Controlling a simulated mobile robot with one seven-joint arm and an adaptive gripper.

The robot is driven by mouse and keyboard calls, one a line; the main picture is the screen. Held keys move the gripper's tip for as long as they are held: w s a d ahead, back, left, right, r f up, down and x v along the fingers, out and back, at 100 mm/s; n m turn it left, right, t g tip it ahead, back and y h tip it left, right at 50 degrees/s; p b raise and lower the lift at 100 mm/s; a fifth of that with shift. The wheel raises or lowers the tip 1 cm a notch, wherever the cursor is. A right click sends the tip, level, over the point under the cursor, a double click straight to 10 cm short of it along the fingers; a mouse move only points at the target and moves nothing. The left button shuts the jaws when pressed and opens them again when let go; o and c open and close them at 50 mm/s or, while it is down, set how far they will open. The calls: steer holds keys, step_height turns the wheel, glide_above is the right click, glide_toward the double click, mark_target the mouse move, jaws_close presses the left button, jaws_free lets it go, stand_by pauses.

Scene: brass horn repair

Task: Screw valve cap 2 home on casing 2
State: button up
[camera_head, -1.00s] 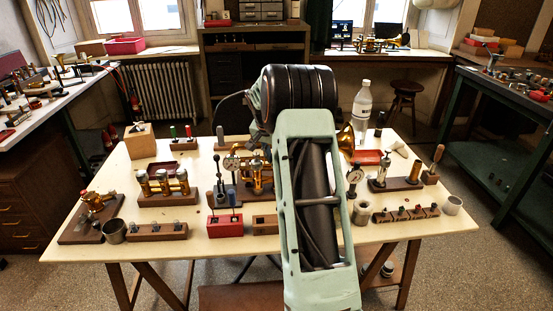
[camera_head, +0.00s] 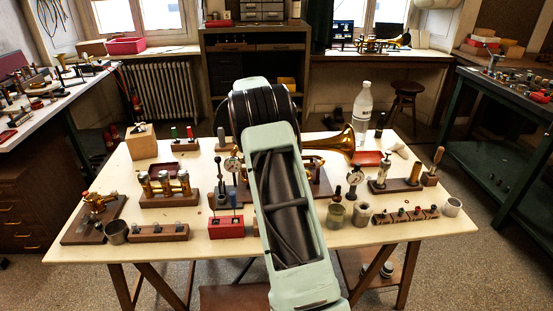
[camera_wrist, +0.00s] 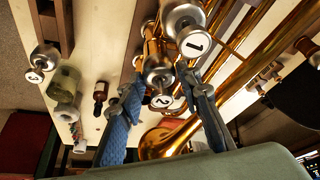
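The brass horn lies at the back centre of the bench; its bell (camera_head: 338,143) shows right of my arm, which hides its middle. In the wrist view, my gripper (camera_wrist: 162,85) is open, with its two blue-grey fingers spread. A silver knob-like part (camera_wrist: 158,72), by the tag marked 2 (camera_wrist: 161,101), lies between the fingers with gaps on both sides. I cannot tell whether it is valve cap 2 or the top of casing 2. A silver-topped casing with the tag marked 1 (camera_wrist: 194,43) stands just above. My gripper is hidden in the head view.
A greenish jar (camera_head: 335,214) and a grey cup (camera_head: 361,213) stand right of my arm. A red block (camera_head: 225,226) stands left of my arm.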

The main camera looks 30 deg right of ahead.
steer(key=o, duration=0.4)
steer(key=v, duration=1.2)
steer(key=shift+s+r, duration=0.1)
